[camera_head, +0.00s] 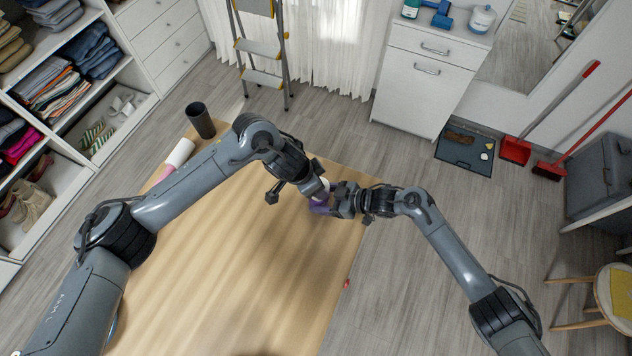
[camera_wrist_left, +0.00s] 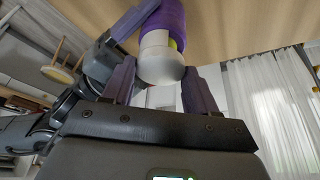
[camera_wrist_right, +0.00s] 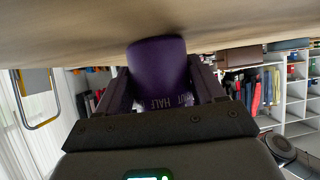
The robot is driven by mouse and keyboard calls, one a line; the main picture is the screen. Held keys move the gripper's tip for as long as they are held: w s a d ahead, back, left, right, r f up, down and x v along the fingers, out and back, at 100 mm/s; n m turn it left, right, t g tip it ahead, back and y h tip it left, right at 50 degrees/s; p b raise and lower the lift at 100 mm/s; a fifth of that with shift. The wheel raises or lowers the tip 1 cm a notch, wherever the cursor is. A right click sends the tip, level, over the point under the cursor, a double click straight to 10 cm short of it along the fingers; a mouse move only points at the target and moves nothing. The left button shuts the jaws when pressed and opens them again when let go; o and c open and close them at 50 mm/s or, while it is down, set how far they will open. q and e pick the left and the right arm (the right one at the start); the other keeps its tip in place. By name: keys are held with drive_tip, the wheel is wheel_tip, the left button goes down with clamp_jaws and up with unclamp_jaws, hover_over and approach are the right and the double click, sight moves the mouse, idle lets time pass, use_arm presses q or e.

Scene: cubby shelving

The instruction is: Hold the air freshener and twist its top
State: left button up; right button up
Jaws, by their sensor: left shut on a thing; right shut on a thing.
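The air freshener has a purple body (camera_head: 320,209) and a rounded white top (camera_wrist_left: 160,64). It is over the far right part of the wooden table (camera_head: 225,260), partly hidden by my grippers. My left gripper (camera_head: 318,186) is shut on the white top; its fingers are on both sides of it in the left wrist view (camera_wrist_left: 158,82). My right gripper (camera_head: 333,207) is shut on the purple body, which stands between its fingers in the right wrist view (camera_wrist_right: 158,92). Printed lettering shows low on the body there.
A dark cup (camera_head: 200,120) and a white cylinder (camera_head: 179,153) are at the table's far left corner. A small red thing (camera_head: 347,283) is at the right edge. The table's middle is clear. A stepladder (camera_head: 262,50) and a white cabinet (camera_head: 425,70) stand beyond.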

use_arm(q)
drive_tip(key=o, duration=1.1)
drive_tip(key=shift+r, duration=0.1)
drive_tip(key=shift+v, duration=5.9)
drive_tip(key=shift+a, duration=0.1)
use_arm(e)
drive_tip(key=o, duration=0.9)
